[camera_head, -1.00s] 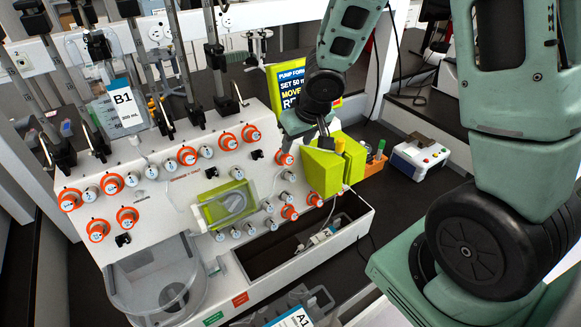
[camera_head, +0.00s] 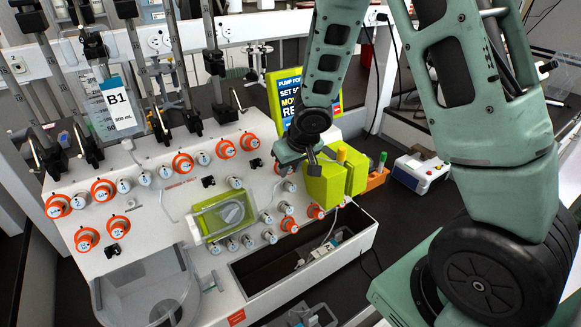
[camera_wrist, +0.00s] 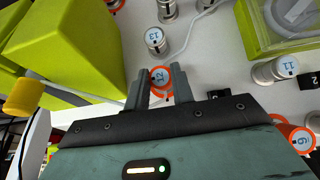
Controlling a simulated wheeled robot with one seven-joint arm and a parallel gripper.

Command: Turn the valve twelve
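Valve twelve (camera_wrist: 160,77) is a round silver knob marked 12 with an orange ring around it, on the white panel. In the wrist view it sits between the tips of my gripper's two grey fingers (camera_wrist: 159,88). The fingers are apart, one on each side of the knob; I cannot tell whether they touch it. In the head view my gripper (camera_head: 311,158) is at the panel's right side, beside the lime-green block, and largely hides this valve.
The lime-green block (camera_head: 326,184) with a yellow knob is close to my gripper and also fills the wrist view's upper left (camera_wrist: 68,45). Valve 13 (camera_wrist: 155,39) and valve 11 (camera_wrist: 275,70) are nearby. An open trough (camera_head: 285,262) lies below.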

